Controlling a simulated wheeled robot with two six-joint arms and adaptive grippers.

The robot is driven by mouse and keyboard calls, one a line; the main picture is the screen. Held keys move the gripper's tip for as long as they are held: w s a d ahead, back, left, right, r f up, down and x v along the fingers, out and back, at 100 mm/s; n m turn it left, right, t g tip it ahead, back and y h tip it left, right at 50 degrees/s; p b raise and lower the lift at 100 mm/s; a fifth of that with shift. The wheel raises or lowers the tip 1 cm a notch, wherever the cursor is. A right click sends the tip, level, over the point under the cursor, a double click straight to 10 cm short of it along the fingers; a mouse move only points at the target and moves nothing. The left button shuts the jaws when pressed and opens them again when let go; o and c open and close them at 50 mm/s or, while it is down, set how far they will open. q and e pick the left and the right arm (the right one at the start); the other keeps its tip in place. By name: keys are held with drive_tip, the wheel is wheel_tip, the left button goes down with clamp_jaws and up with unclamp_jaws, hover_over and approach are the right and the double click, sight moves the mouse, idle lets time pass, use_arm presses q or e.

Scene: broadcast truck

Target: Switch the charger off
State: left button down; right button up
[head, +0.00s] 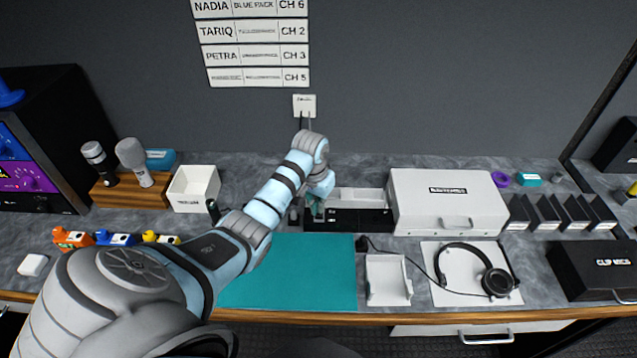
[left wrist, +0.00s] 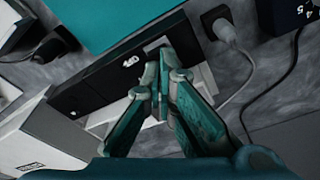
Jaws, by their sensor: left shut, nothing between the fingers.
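The charger is a long black box (head: 350,218) with light bays on top, standing behind the teal mat; its black front (left wrist: 100,82) with a small white marking crosses the left wrist view. My left gripper (head: 316,207) is at the charger's left end. In the left wrist view its teal fingers (left wrist: 163,75) are shut and empty, with the tips over the charger's front near the plug end. I cannot tell whether they touch it. The fingers hide part of that end, and I cannot make out the switch clearly. My right gripper is not in view.
A plug with a grey cable (left wrist: 222,28) lies close beside the fingers. A white case (head: 440,205) stands right of the charger. The teal mat (head: 310,275) in front is clear. A white tray (head: 388,280) and headphones (head: 495,280) lie to the right.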

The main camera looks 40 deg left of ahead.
sight(319, 216)
use_arm(q)
drive_tip(key=shift+f+b, duration=0.55)
drive_tip(key=shift+f, duration=0.5)
idle(0.7)
wheel_tip(319, 216, up, 3)
drive_tip(key=p, duration=0.3)
drive_tip(key=shift+r, duration=0.35)
drive_tip(key=shift+r+b, duration=0.35)
drive_tip(key=shift+r, duration=1.3)
